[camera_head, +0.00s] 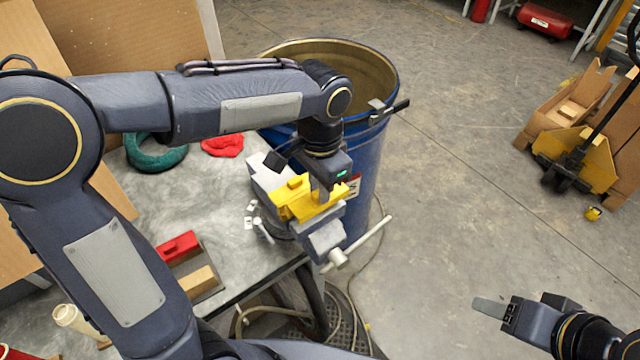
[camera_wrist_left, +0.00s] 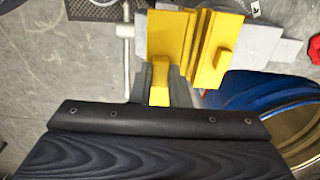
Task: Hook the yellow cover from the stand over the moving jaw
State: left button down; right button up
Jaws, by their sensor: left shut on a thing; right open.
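The yellow cover (camera_head: 322,206) is over the moving jaw (camera_head: 326,238) of a grey bench vise, on the handle side. It also shows in the left wrist view (camera_wrist_left: 170,35), with its tab (camera_wrist_left: 160,75) between my fingers. My left gripper (camera_head: 326,192) is shut on that tab from above. I cannot tell whether the cover rests fully on the jaw. A second yellow cover (camera_head: 289,194) sits beside it on the fixed jaw (camera_head: 264,172). My right gripper (camera_head: 490,307) is open and empty at the lower right, away from the bench. Which item is the stand is unclear.
The vise is at the bench corner, its handle (camera_head: 365,240) jutting past the edge. A blue drum (camera_head: 372,165) stands close behind. A red block (camera_head: 178,245), a wooden block (camera_head: 197,281), a green ring (camera_head: 152,152) and a red cloth (camera_head: 222,145) lie on the bench.

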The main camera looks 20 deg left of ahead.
pick_arm(q)
jog(key=shift+f+b, duration=1.75)
jog(key=shift+f, duration=0.65)
jog(key=c, duration=1.3)
grip_release()
notch_tip(320, 180, up, 8)
jog(key=shift+f, duration=0.1)
